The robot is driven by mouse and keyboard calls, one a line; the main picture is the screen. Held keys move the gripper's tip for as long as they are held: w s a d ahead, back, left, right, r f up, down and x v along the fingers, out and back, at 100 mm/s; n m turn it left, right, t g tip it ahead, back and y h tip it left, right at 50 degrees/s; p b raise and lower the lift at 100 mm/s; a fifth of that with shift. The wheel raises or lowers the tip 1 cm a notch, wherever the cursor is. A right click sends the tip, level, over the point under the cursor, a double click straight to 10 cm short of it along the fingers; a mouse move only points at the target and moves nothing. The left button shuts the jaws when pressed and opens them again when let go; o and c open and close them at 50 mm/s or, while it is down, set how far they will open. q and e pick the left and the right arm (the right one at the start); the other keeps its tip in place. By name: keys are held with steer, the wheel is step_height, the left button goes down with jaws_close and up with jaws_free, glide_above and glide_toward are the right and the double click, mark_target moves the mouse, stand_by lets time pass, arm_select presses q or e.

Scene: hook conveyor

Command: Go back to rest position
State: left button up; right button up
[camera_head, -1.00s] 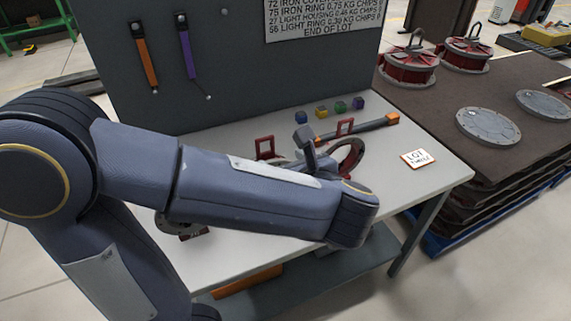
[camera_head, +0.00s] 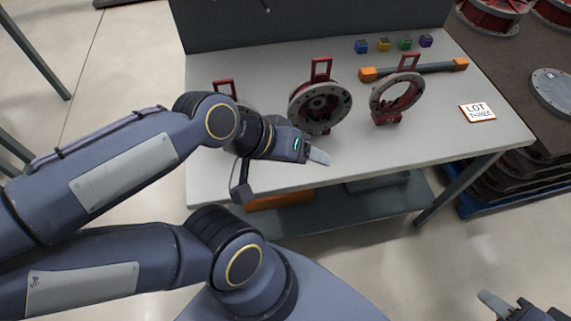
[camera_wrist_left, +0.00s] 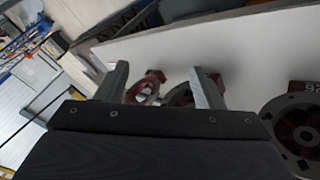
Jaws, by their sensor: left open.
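In the head view my left gripper (camera_head: 318,157) is over the front part of the white table (camera_head: 440,135), apart from the parts standing there. In the left wrist view its two fingers (camera_wrist_left: 160,82) are spread with nothing held; red and grey round parts show behind them. My right gripper (camera_head: 512,306) is at the bottom right corner over the floor, cut by the frame edge. Its two fingertips look apart, with nothing seen between them.
A red-and-grey wheel part (camera_head: 320,107), a ring on a red stand (camera_head: 399,95) and a part partly behind my left arm stand on the table. Floor is clear in front.

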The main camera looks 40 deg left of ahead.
arm_select(q)
steer(key=s, duration=0.1)
steer(key=s+a+f+m+g, duration=0.1)
steer(key=s+f, duration=0.1)
steer(key=shift+a+m+y, duration=0.25)
steer(key=shift+m+y, duration=0.15)
step_height(320, 180, up, 4)
steer(key=p, duration=0.3)
steer(key=shift+f+p, duration=0.1)
steer(key=shift+p, duration=0.25)
